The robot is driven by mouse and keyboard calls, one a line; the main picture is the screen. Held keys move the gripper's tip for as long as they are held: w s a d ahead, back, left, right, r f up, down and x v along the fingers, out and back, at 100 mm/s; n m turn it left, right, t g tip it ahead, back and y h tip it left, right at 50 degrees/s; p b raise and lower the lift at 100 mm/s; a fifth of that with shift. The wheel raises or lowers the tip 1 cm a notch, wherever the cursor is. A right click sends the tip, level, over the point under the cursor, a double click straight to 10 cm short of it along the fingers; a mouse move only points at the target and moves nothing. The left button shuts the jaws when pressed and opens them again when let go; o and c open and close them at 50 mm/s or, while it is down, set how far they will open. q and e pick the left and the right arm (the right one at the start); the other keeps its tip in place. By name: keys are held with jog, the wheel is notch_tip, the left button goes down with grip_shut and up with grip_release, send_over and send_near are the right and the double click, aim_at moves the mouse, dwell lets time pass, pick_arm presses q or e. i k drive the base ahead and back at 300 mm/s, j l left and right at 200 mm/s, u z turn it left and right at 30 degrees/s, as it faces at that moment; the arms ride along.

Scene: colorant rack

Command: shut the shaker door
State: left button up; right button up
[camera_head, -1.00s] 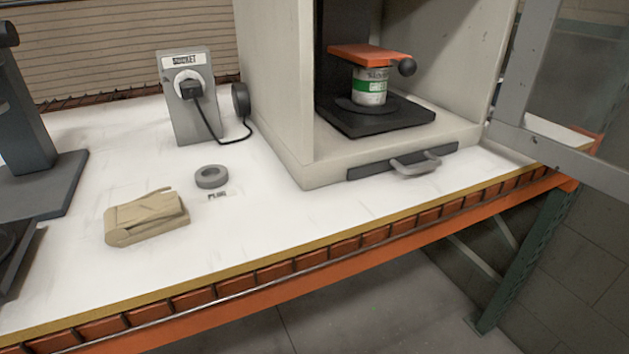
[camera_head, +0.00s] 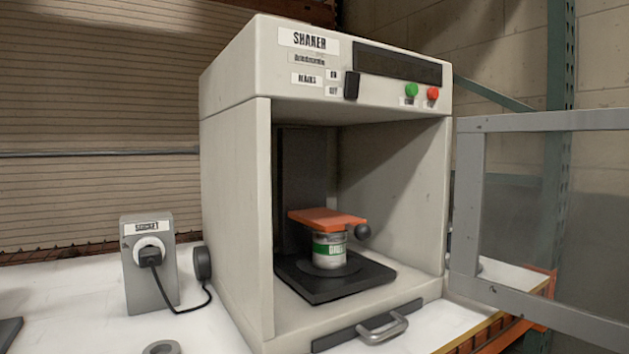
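The shaker (camera_head: 235,210) is a light grey box with an open front, standing on the white bench. Its door (camera_head: 468,205), a grey frame around a clear pane, stands swung open to the right and runs out of view at the right edge. Inside, a can with a green label (camera_head: 329,249) sits on a black plate (camera_head: 335,285) under an orange clamp plate (camera_head: 327,218) with a black knob (camera_head: 363,231). A metal handle (camera_head: 384,329) is on a dark strip at the shaker's lower front. Neither of my grippers is in view.
A grey socket box (camera_head: 148,285) with a plugged-in black cable stands left of the shaker. A grey ring (camera_head: 161,347) lies on the bench at the bottom edge. Green (camera_head: 411,91) and red (camera_head: 433,94) buttons are on the top panel. The shaker opening is unobstructed.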

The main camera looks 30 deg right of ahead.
aim_at(611, 333)
jog(key=z, duration=0.35)
jog(key=l+z, duration=0.25)
jog(key=z, duration=0.2)
jog(key=l+z, duration=0.25)
jog(key=z, duration=0.2)
jog(key=l+z, duration=0.25)
jog(key=z, duration=0.2)
jog(key=i, duration=0.05)
